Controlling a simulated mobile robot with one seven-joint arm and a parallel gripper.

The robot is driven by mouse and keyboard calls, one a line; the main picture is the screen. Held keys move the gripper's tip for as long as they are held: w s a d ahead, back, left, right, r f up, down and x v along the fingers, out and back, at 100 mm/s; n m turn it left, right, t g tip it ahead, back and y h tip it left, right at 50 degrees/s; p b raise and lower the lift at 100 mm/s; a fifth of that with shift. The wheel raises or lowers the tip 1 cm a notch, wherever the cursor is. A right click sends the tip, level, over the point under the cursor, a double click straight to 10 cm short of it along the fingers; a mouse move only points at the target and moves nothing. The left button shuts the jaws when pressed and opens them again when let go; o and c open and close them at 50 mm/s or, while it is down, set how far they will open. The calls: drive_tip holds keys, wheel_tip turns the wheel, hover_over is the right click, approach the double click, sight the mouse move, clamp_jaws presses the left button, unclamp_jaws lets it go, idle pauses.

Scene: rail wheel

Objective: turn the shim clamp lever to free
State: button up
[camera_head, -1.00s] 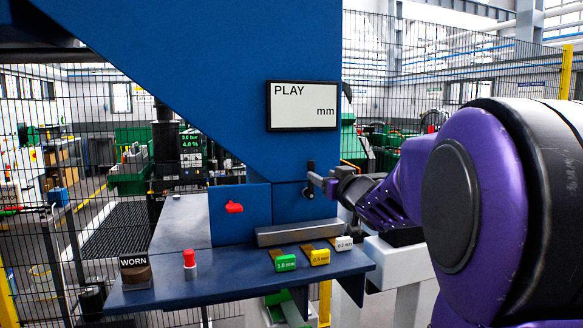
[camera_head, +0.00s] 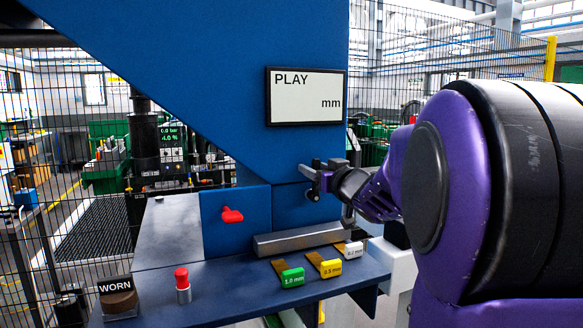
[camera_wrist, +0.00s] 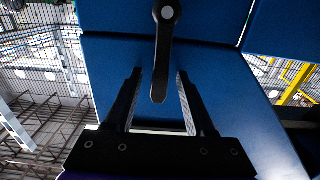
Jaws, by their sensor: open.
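A black lever (camera_wrist: 161,55) with a pale round pivot cap hangs down over a blue panel in the wrist view, its pointed end lowest. My gripper (camera_wrist: 158,76) is open, with one finger on each side of the lever's lower part. I see a gap on both sides, and cannot tell the depth between fingers and lever. In the head view my gripper (camera_head: 309,180) is at the right part of the blue press front, and the lever is hard to make out behind it. No marking for free shows.
A red handle (camera_head: 232,215) is on the blue block to the left. Below are a grey bar (camera_head: 290,241) and green (camera_head: 292,277), yellow (camera_head: 330,268) and white (camera_head: 353,250) shim tags. A red button (camera_head: 182,277) and WORN block (camera_head: 117,297) stand at the front left. A PLAY display (camera_head: 306,97) hangs above.

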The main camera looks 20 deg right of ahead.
drive_tip(key=shift+w, duration=0.1)
clamp_jaws()
idle(0.3)
idle(1.2)
